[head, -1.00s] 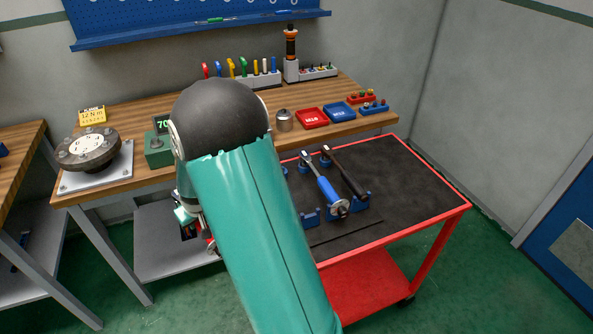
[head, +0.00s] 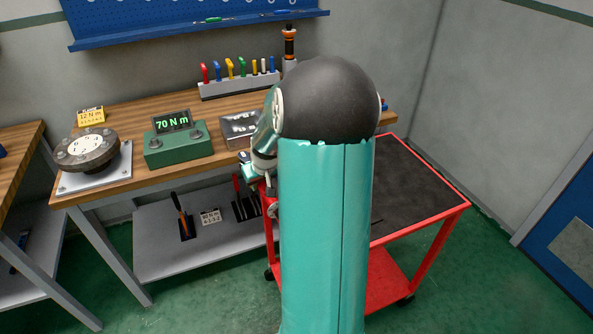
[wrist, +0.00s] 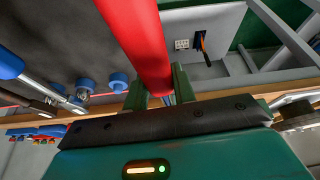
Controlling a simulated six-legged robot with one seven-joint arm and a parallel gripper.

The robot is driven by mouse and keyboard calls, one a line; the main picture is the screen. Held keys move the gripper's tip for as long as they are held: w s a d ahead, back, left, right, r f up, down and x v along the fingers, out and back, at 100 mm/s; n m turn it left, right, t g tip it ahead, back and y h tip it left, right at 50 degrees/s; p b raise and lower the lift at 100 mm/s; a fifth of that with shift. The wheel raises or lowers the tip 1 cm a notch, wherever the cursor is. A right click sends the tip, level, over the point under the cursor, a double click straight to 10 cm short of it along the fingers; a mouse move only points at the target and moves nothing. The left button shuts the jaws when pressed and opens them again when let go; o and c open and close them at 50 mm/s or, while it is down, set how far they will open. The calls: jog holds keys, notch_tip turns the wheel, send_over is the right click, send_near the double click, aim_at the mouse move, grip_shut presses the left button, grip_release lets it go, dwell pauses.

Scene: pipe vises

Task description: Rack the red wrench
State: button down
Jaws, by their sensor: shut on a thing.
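The red wrench shows in the wrist view as a thick red handle (wrist: 143,38), running from the top edge down between the green fingers of my gripper (wrist: 158,84). My gripper is shut on it; the wrench's ends are out of view. In the head view my gripper (head: 252,172) is mostly hidden behind my arm, near the bench front and the cart's left side. A blue-handled wrench (wrist: 9,65) and blue cradles (wrist: 118,82) on the dark cart top (wrist: 70,30) are at left in the wrist view. My arm hides them in the head view.
The wooden bench (head: 130,182) holds a green 70 N m display box (head: 178,145) and a dark round fixture (head: 88,152). The grey lower shelf (head: 160,255) has upright tools in slots (head: 183,215).

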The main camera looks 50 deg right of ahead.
jog(key=s+d+r+m, duration=0.1)
jog(key=s+d+r, duration=0.2)
jog(key=s+d, duration=0.4)
jog(key=shift+s+r, duration=0.35)
jog(key=shift+r, duration=0.05)
jog(key=shift+f, duration=1.1)
jog(key=shift+f, duration=2.45)
dwell(2.1)
jog(key=c, duration=1.1)
grip_release()
jog(key=shift+o, duration=0.2)
jog(key=shift+s+f, duration=0.1)
